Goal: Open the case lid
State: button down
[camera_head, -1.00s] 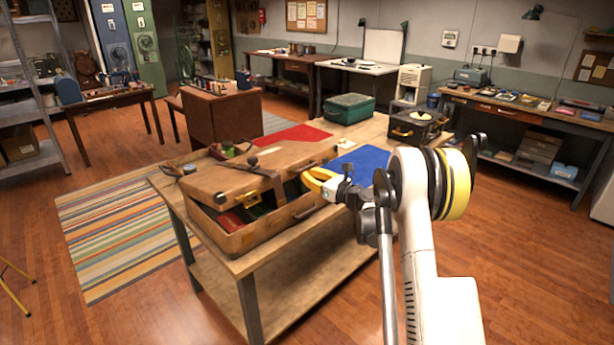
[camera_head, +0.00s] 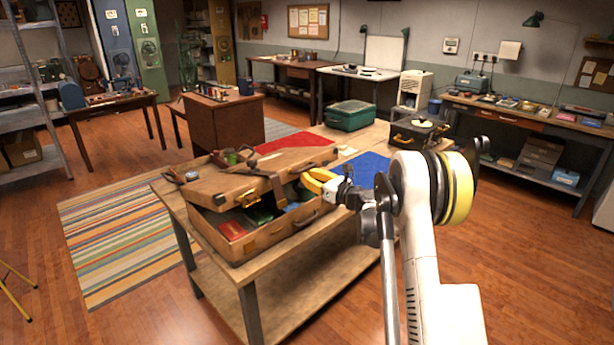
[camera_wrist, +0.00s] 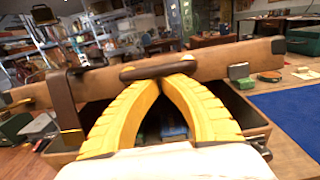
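A brown case (camera_head: 240,246) stands on a wooden worktable, its lid (camera_head: 232,182) tilted part-way up. Green and red things show in the gap between lid and base. My gripper (camera_head: 312,183) with yellow fingers is at the lid's front edge, on the right side. In the wrist view the fingers (camera_wrist: 168,84) come together at the dark handle (camera_wrist: 158,69) on the lid's edge (camera_wrist: 225,62). The handle covers the very tips, so I cannot tell whether they pinch it or sit under it. The dark inside of the case shows below the fingers.
A green box (camera_head: 350,116) and a black case (camera_head: 418,132) stand on the same table's far end. A blue mat (camera_head: 374,165) lies right of the case. A green mug (camera_head: 231,157) stands behind the lid. The floor in front is clear.

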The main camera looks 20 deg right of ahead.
jog(key=shift+r, duration=0.15)
jog(key=shift+w+a+r+p, duration=0.1)
jog(key=shift+w+r+p, duration=0.1)
jog(key=shift+r+p, duration=0.3)
jog(key=shift+w+a+r+p, duration=0.1)
jog(key=shift+w+r+p, duration=0.1)
jog(key=shift+r, duration=0.45)
jog(key=shift+w+a+r+p, duration=0.1)
jog(key=shift+w+r+p, duration=0.2)
jog(key=shift+r, duration=0.3)
jog(key=shift+w+r+p, duration=0.15)
jog(key=shift+r+p, duration=0.1)
jog(key=shift+r, duration=0.4)
jog(key=shift+w+a+r+p, duration=0.1)
jog(key=shift+w+r+p, duration=0.2)
jog(key=shift+r, duration=0.15)
jog(key=shift+w+a+r+p, duration=0.15)
jog(key=shift+r+p, duration=0.1)
jog(key=shift+r, duration=0.2)
jog(key=shift+w+r, duration=0.1)
jog(key=shift+r, duration=0.1)
